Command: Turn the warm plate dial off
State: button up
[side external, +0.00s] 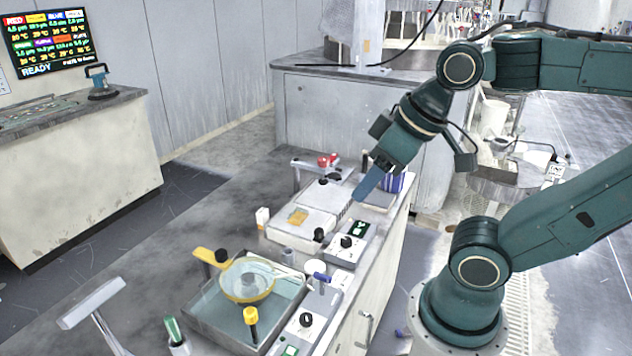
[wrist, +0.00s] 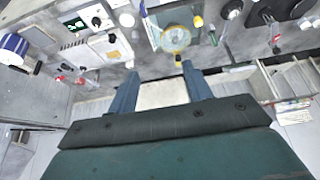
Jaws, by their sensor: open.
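In the side external view, a white flat plate unit (side external: 300,222) with a small amber piece on it stands on the bench; I take it as the warm plate. A control box beside it carries a black dial (side external: 347,241) and a green-lit display (side external: 357,228). The dial's setting is too small to read. The dial also shows at the upper left of the wrist view (wrist: 96,21). My gripper (side external: 364,192) is above the bench, over its right edge, higher than the dial and apart from it. In the wrist view my gripper (wrist: 158,82) has its two fingers spread, with nothing between them.
A second control box with a black dial (side external: 306,320) stands nearer the camera, beside a tray (side external: 215,318) holding a yellow-rimmed bowl (side external: 248,280). A yellow-handled tool, blue-topped post and blue-white container (side external: 397,182) stand nearby.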

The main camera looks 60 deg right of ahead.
jog(key=shift+w, duration=0.1)
jog(key=m+g, duration=0.6)
jog(key=m, duration=2.1)
send_over(346, 239)
notch_tip(346, 239, down, 20)
jog(key=shift+r, duration=0.1)
jog(key=shift+f, duration=6.9)
